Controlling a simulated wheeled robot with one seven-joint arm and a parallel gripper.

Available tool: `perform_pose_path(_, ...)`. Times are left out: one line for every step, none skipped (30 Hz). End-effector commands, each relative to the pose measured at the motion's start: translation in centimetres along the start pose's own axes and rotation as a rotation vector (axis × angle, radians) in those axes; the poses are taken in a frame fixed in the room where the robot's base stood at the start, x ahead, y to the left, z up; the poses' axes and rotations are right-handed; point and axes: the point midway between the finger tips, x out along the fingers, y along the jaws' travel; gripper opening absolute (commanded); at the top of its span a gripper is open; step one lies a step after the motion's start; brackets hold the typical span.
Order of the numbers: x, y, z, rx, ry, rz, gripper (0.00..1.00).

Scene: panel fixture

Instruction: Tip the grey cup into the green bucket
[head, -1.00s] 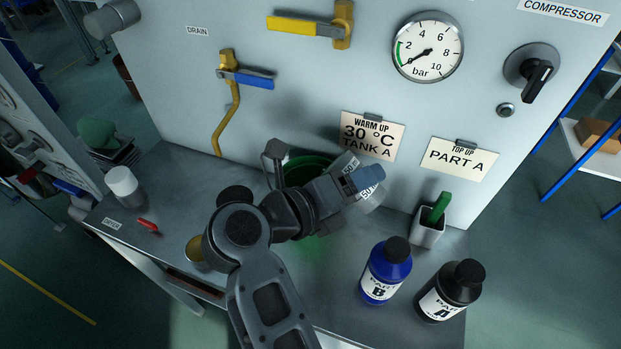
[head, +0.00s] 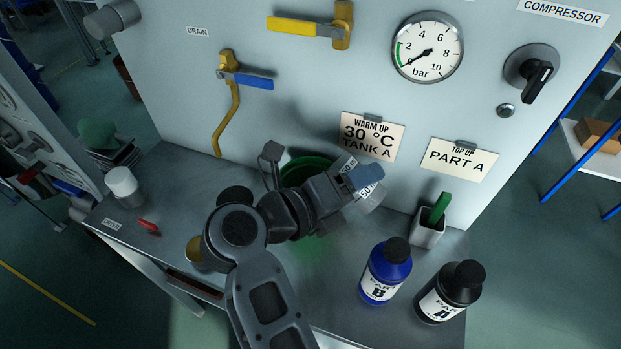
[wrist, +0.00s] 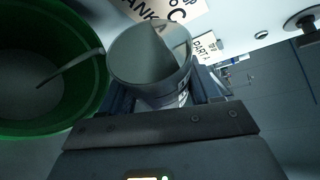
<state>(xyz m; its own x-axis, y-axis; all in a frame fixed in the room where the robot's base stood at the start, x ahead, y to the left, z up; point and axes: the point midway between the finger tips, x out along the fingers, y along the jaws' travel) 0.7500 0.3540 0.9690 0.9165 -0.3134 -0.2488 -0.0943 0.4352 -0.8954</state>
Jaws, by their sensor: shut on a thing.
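The grey cup (wrist: 150,62) is between the fingers of my gripper (wrist: 165,100), which is shut on it. In the wrist view its open top shows, with a grey surface inside; I cannot tell for sure what it holds. In the head view the cup (head: 371,194) is partly hidden by my gripper (head: 362,178) and looks tilted. The green bucket (head: 312,164) stands on the bench by the panel, mostly hidden behind my arm. In the wrist view the bucket (wrist: 88,98) is just left of the cup, its rim close to the cup's lip.
A blue bottle (head: 386,272) and a black bottle (head: 450,292) stand at the front right. A holder (head: 428,232) with a green-handled tool is behind them. A white-topped jar (head: 124,187) and a red item (head: 149,226) are at left. The panel (head: 190,100) rises behind.

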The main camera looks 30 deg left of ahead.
Motion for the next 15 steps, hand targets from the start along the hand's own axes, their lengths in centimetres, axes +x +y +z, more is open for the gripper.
perform_pose_path(-0.01,-0.06,0.03,-0.003,0.0,-0.002,0.29)
perform_pose_path(-0.01,-0.07,0.04,-0.005,0.0,-0.003,0.29)
perform_pose_path(-0.01,-0.08,0.05,-0.008,0.001,-0.004,0.29)
perform_pose_path(-0.02,-0.1,0.05,-0.01,0.001,-0.005,0.29)
perform_pose_path(-0.02,-0.1,0.06,-0.012,0.001,-0.006,0.29)
perform_pose_path(-0.02,-0.12,0.07,-0.015,0.002,-0.007,0.29)
perform_pose_path(-0.03,-0.13,0.07,-0.017,0.002,-0.008,0.29)
perform_pose_path(-0.03,-0.14,0.08,-0.019,0.002,-0.009,0.29)
perform_pose_path(-0.03,-0.16,0.08,-0.021,0.002,-0.01,0.29)
perform_pose_path(-0.04,-0.16,0.09,-0.023,0.003,-0.011,0.29)
perform_pose_path(-0.04,-0.18,0.1,-0.025,0.003,-0.011,0.29)
perform_pose_path(-0.04,-0.19,0.1,-0.028,0.003,-0.012,0.29)
perform_pose_path(-0.05,-0.2,0.11,-0.03,0.003,-0.013,0.29)
perform_pose_path(-0.05,-0.21,0.11,-0.032,0.004,-0.014,0.29)
perform_pose_path(-0.06,-0.22,0.12,-0.035,0.004,-0.015,0.29)
